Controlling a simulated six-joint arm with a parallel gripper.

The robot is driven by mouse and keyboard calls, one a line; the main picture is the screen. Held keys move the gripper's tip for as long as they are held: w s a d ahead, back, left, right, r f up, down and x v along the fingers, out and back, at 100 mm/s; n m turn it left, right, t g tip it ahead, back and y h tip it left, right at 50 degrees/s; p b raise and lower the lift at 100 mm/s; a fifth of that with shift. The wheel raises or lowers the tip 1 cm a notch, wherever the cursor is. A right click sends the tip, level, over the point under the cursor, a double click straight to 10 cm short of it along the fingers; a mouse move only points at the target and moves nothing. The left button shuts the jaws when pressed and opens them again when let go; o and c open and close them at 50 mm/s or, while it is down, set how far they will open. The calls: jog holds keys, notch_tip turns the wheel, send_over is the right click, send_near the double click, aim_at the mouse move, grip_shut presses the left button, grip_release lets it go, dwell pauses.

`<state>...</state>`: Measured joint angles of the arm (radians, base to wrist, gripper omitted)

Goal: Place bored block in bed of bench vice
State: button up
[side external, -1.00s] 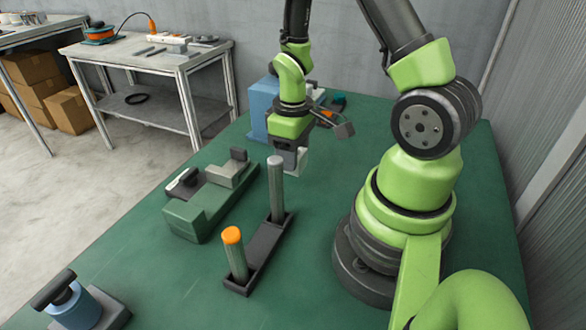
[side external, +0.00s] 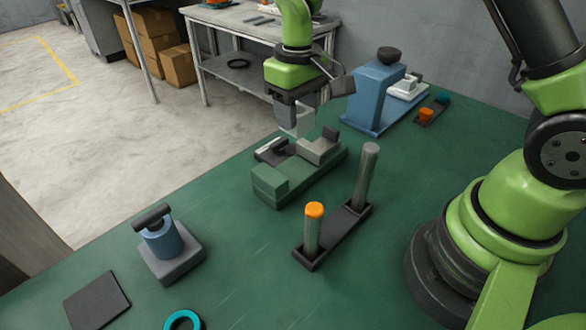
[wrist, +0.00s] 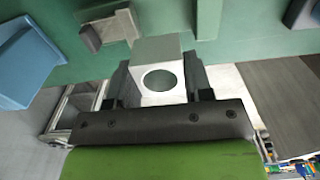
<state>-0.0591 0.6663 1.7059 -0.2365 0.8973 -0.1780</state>
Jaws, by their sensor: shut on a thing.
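My gripper (side external: 298,124) is shut on a pale grey block (side external: 303,121) and holds it in the air, just beyond the vice's far side. In the wrist view the block (wrist: 158,49) shows a round bore, with a dark finger on each side. The green bench vice (side external: 270,184) stands on the table, nearer the camera than the block. It has a grey jaw piece (side external: 318,149) and a dark handle-like part on top. The bed between its jaws is partly hidden in the side view. The wrist view shows part of the vice (wrist: 208,18) at the top.
A dark rack (side external: 333,235) with a grey post and an orange-topped post stands right of the vice. A blue machine (side external: 372,98) stands behind. A blue cylinder on a grey base (side external: 172,264) is at front left. The table (side external: 235,255) is clear between them.

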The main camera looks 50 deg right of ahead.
send_over(292, 171)
notch_tip(292, 171, down, 5)
jog(key=shift+f, duration=2.35)
jog(key=shift+f, duration=0.15)
jog(key=o, duration=0.7)
